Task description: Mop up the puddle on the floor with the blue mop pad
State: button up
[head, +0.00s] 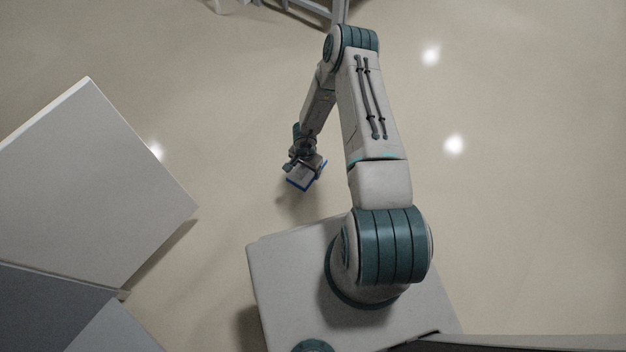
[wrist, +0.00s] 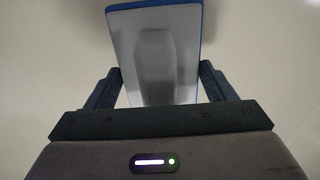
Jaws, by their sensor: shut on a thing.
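The mop pad (wrist: 155,30) has a grey top, a raised grey grip in its middle and a blue rim. My gripper (wrist: 157,88) is shut on it, one finger on each side of the grip. In the head view, the pad (head: 300,182) hangs under my gripper (head: 306,166), in front of my base. A soft shadow on the floor beside it suggests that it is above the floor, but the height is hard to tell. I cannot make out the puddle in either view.
The beige floor (head: 530,190) is open ahead and to the right, with bright light reflections. A large pale box-like unit (head: 95,185) stands at the left, with grey panels (head: 45,305) below it. Grey frame legs (head: 310,12) stand at the top edge.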

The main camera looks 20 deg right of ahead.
jog(key=shift+r+p, duration=0.8)
jog(key=shift+r, duration=0.3)
jog(key=shift+s+d, duration=0.1)
